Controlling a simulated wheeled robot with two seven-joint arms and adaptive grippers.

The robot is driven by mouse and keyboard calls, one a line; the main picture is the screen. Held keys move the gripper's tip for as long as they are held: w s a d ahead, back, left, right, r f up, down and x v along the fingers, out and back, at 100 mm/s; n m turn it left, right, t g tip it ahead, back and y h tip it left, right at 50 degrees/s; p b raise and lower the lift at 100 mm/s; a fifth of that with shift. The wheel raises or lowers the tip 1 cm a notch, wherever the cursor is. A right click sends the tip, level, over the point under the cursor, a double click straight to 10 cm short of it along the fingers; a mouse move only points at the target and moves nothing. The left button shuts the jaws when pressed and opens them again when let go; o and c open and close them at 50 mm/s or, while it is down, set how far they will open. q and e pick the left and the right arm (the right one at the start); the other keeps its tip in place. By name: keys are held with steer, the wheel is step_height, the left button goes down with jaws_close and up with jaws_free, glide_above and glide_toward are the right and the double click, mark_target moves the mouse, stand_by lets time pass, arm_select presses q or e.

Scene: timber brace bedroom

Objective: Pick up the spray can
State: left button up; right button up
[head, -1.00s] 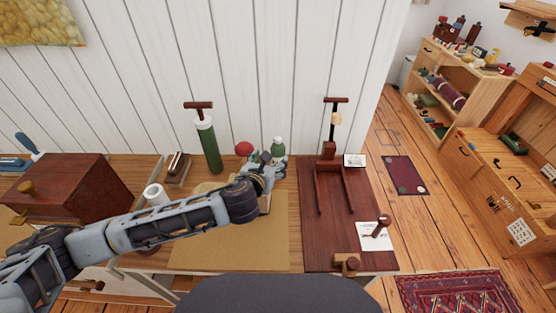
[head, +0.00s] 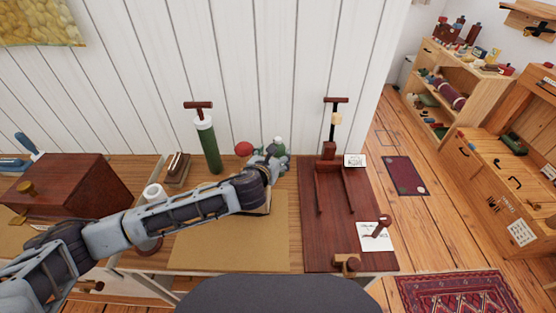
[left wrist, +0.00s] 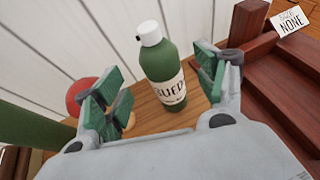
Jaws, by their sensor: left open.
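The spray can (left wrist: 168,80) is a green cylinder with a white cap and a cream label with dark letters. In the left wrist view it stands upright on the wooden table, ahead of and between the open fingers of my left gripper (left wrist: 158,92). I cannot tell that either finger touches it. In the head view only its white top (head: 278,141) shows clearly, behind my left gripper (head: 270,157), which hides most of the body. My right gripper is not in view.
A red ball-like object (head: 244,149) stands just left of the can. A green pump (head: 208,145) is further left. A dark wooden stand (head: 325,180) is close on the right. The white plank wall (head: 270,70) rises behind.

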arm_select(q)
steer(key=shift+w+d+f, duration=0.1)
steer(key=shift+w+d, duration=0.15)
steer(key=shift+w, duration=0.55)
steer(key=shift+w+d+f, duration=0.1)
steer(key=shift+w+d, duration=0.1)
steer(key=shift+w, duration=0.55)
steer(key=shift+x, duration=1)
steer(key=shift+c, duration=0.5)
steer(key=c, duration=1.5)
